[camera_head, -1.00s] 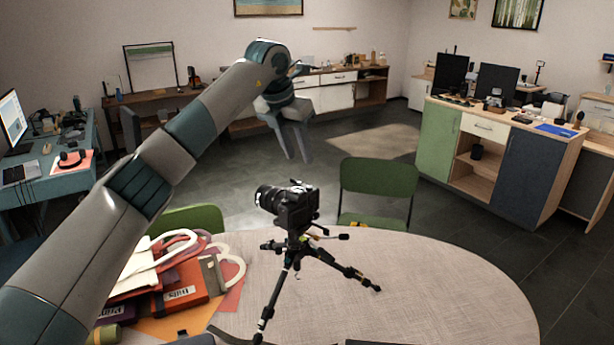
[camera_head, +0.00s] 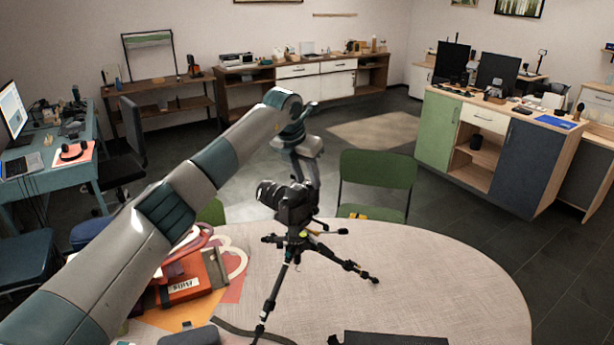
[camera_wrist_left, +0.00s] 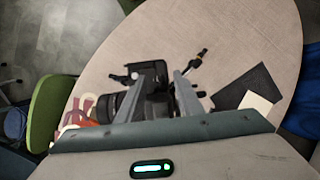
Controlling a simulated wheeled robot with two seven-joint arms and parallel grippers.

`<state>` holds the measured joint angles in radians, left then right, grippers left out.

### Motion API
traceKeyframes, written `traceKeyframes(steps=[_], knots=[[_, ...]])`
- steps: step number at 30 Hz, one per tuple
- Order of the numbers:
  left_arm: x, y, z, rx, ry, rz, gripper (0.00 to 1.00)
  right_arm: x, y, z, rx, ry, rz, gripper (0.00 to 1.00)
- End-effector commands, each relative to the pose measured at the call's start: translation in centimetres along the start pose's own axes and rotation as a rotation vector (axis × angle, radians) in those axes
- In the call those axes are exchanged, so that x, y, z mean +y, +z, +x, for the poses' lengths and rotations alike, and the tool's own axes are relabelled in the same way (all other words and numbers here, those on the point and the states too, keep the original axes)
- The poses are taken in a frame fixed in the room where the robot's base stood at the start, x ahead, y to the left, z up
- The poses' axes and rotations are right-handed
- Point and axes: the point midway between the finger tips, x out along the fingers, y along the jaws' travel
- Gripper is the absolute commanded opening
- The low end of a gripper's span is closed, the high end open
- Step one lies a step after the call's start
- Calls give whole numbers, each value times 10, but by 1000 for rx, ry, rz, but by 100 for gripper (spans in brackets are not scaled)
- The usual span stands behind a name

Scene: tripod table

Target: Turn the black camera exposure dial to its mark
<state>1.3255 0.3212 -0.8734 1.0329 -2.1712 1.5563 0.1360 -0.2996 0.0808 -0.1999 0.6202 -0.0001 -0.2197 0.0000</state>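The black camera (camera_head: 292,210) stands upright on a black tripod (camera_head: 276,288) on the round table (camera_head: 420,270), its lens toward the left. My left gripper (camera_head: 313,178) reaches down from above and behind the camera in the head view, its lower end partly hidden by the camera. In the left wrist view, the two grey fingers (camera_wrist_left: 170,72) are apart, with the dark camera (camera_wrist_left: 152,106) below and partly behind them. I cannot tell whether they touch it. The exposure dial and its mark cannot be made out. My right gripper is not in view.
Red and orange folders or books (camera_head: 185,282) lie left of the tripod. A dark flat item (camera_head: 385,339) is at the table's front edge. A green chair (camera_head: 378,180) stands behind the table. The table's right side is clear.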

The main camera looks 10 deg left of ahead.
Motion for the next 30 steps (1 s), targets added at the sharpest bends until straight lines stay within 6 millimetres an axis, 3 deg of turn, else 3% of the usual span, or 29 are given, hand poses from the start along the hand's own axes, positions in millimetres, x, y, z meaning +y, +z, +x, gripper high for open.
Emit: traceKeyframes(steps=[2,6,19,30], knots=[[0,0,0,0,0,0,33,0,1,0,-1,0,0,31],[0,0,0,0,0,0,0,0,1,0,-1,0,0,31],[1,0,0,0,-16,35,0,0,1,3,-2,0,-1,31],[4,1,0,-1,-94,228,0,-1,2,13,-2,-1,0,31]])
